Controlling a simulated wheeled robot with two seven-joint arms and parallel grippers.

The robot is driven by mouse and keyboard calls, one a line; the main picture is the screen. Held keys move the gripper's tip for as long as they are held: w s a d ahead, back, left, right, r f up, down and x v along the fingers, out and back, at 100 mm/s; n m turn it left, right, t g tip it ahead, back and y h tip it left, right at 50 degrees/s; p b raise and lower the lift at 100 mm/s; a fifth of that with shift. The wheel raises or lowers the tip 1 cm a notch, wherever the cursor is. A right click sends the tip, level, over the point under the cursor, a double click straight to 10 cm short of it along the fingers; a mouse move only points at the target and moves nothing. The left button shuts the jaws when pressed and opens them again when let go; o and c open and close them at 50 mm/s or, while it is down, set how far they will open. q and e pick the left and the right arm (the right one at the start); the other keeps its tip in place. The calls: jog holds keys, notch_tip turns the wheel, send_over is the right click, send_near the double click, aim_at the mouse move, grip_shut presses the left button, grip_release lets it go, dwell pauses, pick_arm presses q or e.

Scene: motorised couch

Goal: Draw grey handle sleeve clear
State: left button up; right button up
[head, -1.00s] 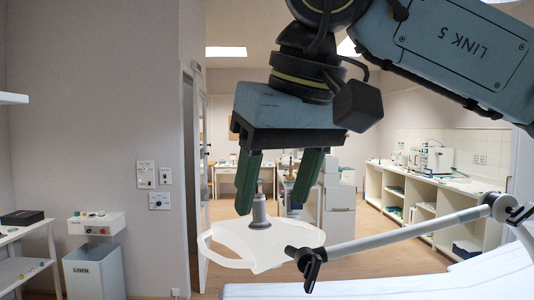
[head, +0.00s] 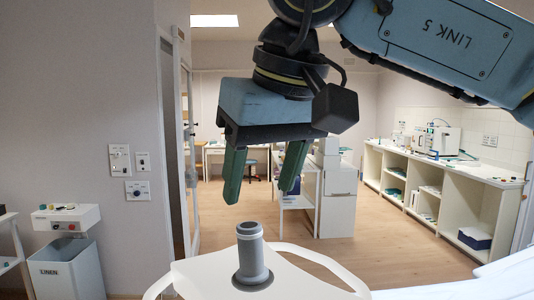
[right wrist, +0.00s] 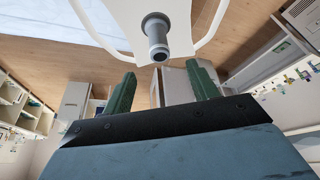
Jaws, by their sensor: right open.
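The grey handle sleeve (head: 251,258) stands upright at the centre of a white plate-like head (head: 205,270) with curved side rails, low in the head view. It is a short cylinder with a wider collar at its base. In the right wrist view the sleeve (right wrist: 156,38) points toward my right gripper (right wrist: 160,72), beyond its fingertips. My right gripper (head: 258,193) is open and empty, its two green fingers apart. In the head view its fingertips appear above the sleeve, with a gap between. My left gripper is not in view.
A white curved rail (head: 325,262) rises at the right of the head. White bedding (head: 480,282) lies at the lower right. A linen bin (head: 68,272) stands at left, and a long shelved counter (head: 445,195) at right. The floor (head: 370,240) between is open.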

aim_at(251, 226)
jog(key=x, duration=1)
jog(key=shift+w+f, duration=0.2)
jog(key=shift+f, duration=0.15)
jog(key=shift+c, duration=0.3)
jog(key=shift+r, duration=0.1)
jog(key=c, duration=1)
